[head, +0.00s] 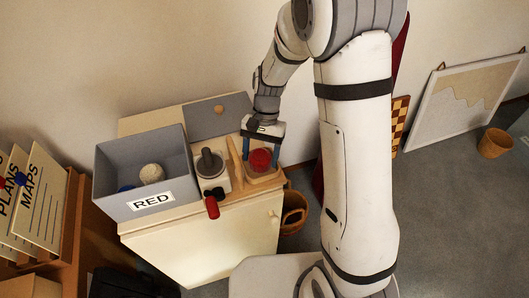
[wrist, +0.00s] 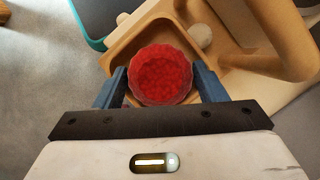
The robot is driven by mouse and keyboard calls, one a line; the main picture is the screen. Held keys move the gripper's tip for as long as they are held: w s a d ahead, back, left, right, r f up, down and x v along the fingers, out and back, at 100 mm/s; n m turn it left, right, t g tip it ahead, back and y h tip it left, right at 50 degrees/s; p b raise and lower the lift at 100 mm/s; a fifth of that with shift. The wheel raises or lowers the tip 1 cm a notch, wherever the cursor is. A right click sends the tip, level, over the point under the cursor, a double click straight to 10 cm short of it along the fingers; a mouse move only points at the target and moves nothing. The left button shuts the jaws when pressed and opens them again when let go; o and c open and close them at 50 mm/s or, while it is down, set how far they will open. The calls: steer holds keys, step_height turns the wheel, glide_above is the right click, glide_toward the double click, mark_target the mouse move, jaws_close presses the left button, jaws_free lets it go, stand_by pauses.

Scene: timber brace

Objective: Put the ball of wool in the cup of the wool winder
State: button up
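The red ball of wool (head: 260,160) is at the right end of the cabinet top, over a square wooden tray (wrist: 125,50). In the wrist view the ball (wrist: 160,75) is between the two blue fingers of my gripper (wrist: 160,67). The fingers flank it closely; I cannot tell whether they press on it, or whether it rests on the tray floor. My gripper (head: 263,148) points down in the head view. Left of the tray, a device with a grey spindle (head: 210,163) and red handle (head: 212,207) stands on a pale base. Which part is the winder's cup is unclear.
A grey bin (head: 115,185) labelled RED holds a pale ball (head: 151,173) and a blue one (head: 126,188). A wooden upright (head: 236,160) stands between the tray and the spindle device. A wicker basket (head: 294,212) is on the floor beside the cabinet.

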steer(key=shift+r, duration=0.3)
steer(key=v, duration=1.1)
steer(key=s+d+r+n+t, duration=0.2)
steer(key=s+d+r+t, duration=0.1)
steer(key=s+d, duration=0.3)
steer(key=s+d+r+n+t+h, duration=0.1)
steer(key=s+d+r+t, duration=0.2)
steer(key=s+d, duration=0.3)
steer(key=s+t, duration=0.1)
steer(key=s, duration=0.4)
steer(key=shift+d+r+n, duration=0.25)
steer(key=shift+n, duration=0.15)
